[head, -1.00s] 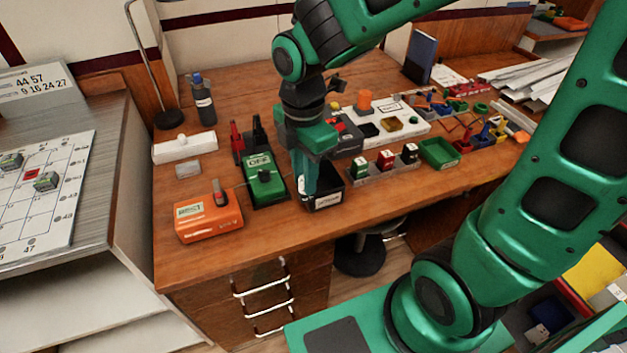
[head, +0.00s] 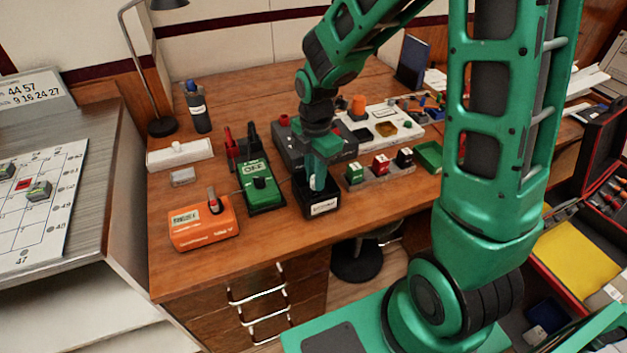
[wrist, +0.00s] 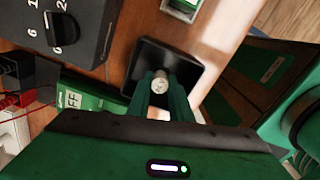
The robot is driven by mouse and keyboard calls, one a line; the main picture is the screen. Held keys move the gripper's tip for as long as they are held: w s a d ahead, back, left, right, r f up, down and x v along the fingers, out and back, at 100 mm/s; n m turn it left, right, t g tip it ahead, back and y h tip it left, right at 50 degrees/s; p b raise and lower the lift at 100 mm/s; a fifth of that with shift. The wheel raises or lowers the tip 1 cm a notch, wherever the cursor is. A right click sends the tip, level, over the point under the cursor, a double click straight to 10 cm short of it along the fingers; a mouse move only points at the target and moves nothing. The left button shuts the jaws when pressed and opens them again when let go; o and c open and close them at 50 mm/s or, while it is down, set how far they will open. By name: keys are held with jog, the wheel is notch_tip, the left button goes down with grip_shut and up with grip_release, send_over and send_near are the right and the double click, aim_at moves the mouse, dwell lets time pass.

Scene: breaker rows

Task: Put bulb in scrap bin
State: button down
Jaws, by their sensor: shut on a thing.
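The bulb (wrist: 160,82) is a small pale round piece between my gripper's fingertips in the wrist view. My gripper (wrist: 162,95) is shut on it. The scrap bin, a black open box (wrist: 196,72) with a white label, lies directly beyond the fingertips in the wrist view. In the head view the bin (head: 328,209) stands near the desk's front edge. My gripper (head: 316,182) points down with its fingers over or inside the bin's mouth there; the exact depth is unclear. The bulb is hard to make out in the head view.
A green OFF box (head: 259,182) stands just left of the bin, and an orange meter (head: 203,222) further left. A rack with green, red and black blocks (head: 381,172) is to the right. A dark grey dial box (head: 290,150) is behind.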

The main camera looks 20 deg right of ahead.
jog(key=shift+f, duration=0.85)
jog(key=shift+f, duration=0.1)
jog(key=c, duration=1.6)
grip_release()
notch_tip(320, 180, up, 12)
jog(key=shift+s+d+r+m, duration=0.55)
jog(key=shift+s+d+m, duration=2.3)
jog(key=shift+s+m, duration=1.4)
jog(key=shift+s+d+r+m, duration=0.55)
jog(key=shift+s+d+m, duration=2.7)
jog(key=shift+m, duration=1.65)
jog(key=shift+s+d+r+m, duration=0.55)
jog(key=shift+s+d+m, duration=1.95)
jog(key=shift+s+m, duration=1.9)
